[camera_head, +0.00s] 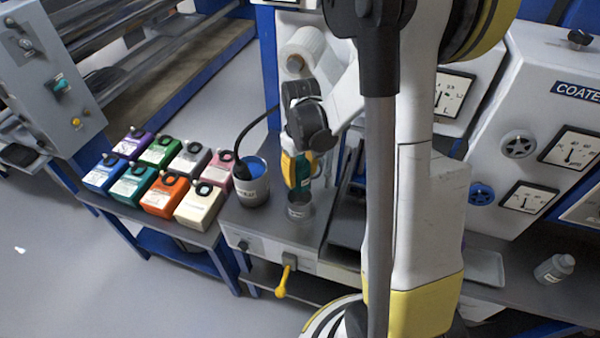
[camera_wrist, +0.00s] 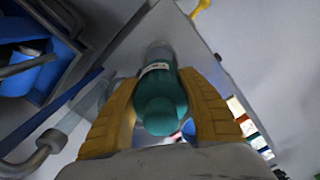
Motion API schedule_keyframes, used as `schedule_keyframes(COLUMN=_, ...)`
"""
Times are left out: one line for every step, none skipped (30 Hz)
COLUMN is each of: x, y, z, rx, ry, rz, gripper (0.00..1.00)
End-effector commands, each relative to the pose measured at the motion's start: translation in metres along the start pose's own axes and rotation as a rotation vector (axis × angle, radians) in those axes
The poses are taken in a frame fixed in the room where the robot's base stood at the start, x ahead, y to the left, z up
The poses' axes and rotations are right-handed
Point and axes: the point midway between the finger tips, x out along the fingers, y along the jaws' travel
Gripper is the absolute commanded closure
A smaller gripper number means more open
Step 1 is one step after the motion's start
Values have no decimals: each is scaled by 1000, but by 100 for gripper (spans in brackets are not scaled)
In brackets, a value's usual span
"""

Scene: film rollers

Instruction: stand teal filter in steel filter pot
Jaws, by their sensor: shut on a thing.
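The teal filter (camera_head: 303,172) is held upright between the yellow fingers of my gripper (camera_head: 299,177). In the wrist view the filter's rounded teal end (camera_wrist: 160,105) faces the camera, with a pale label band farther down. My gripper (camera_wrist: 158,88) is shut on it from both sides. The small grey steel filter pot (camera_head: 299,210) stands on the bench directly below the filter. In the wrist view a grey shape beyond the filter looks like the pot (camera_wrist: 157,53). I cannot tell whether the filter's lower end is just above the rim or inside it.
A larger grey pot (camera_head: 252,187) with blue contents and a black hose stands close left of the steel pot. Several coloured boxes (camera_head: 165,194) fill the bench farther left. A yellow-handled tap (camera_head: 284,281) sticks out at the bench front. A grey bottle (camera_head: 553,268) stands far right.

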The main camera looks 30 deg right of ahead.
Motion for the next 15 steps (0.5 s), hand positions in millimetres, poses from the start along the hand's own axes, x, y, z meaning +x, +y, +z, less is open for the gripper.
schedule_keyframes(x=8, y=0, z=0, rx=0, ry=0, rz=0, gripper=79)
schedule_keyframes(x=10, y=0, z=0, rx=0, ry=0, rz=0, gripper=79)
schedule_keyframes(x=14, y=0, z=0, rx=0, ry=0, rz=0, gripper=79)
schedule_keyframes(x=16, y=0, z=0, rx=0, ry=0, rz=0, gripper=79)
schedule_keyframes(x=19, y=0, z=0, rx=0, ry=0, rz=0, gripper=79)
schedule_keyframes(x=22, y=0, z=0, rx=0, ry=0, rz=0, gripper=79)
schedule_keyframes(x=25, y=0, z=0, rx=0, ry=0, rz=0, gripper=79)
schedule_keyframes(x=28, y=0, z=0, rx=0, ry=0, rz=0, gripper=79)
schedule_keyframes(x=31, y=0, z=0, rx=0, ry=0, rz=0, gripper=79)
schedule_keyframes(x=34, y=0, z=0, rx=0, ry=0, rz=0, gripper=79)
schedule_keyframes(x=37, y=0, z=0, rx=0, ry=0, rz=0, gripper=79)
schedule_keyframes(x=41, y=0, z=0, rx=0, ry=0, rz=0, gripper=79)
schedule_keyframes(x=44, y=0, z=0, rx=0, ry=0, rz=0, gripper=79)
schedule_keyframes(x=46, y=0, z=0, rx=0, ry=0, rz=0, gripper=79)
schedule_keyframes(x=50, y=0, z=0, rx=0, ry=0, rz=0, gripper=79)
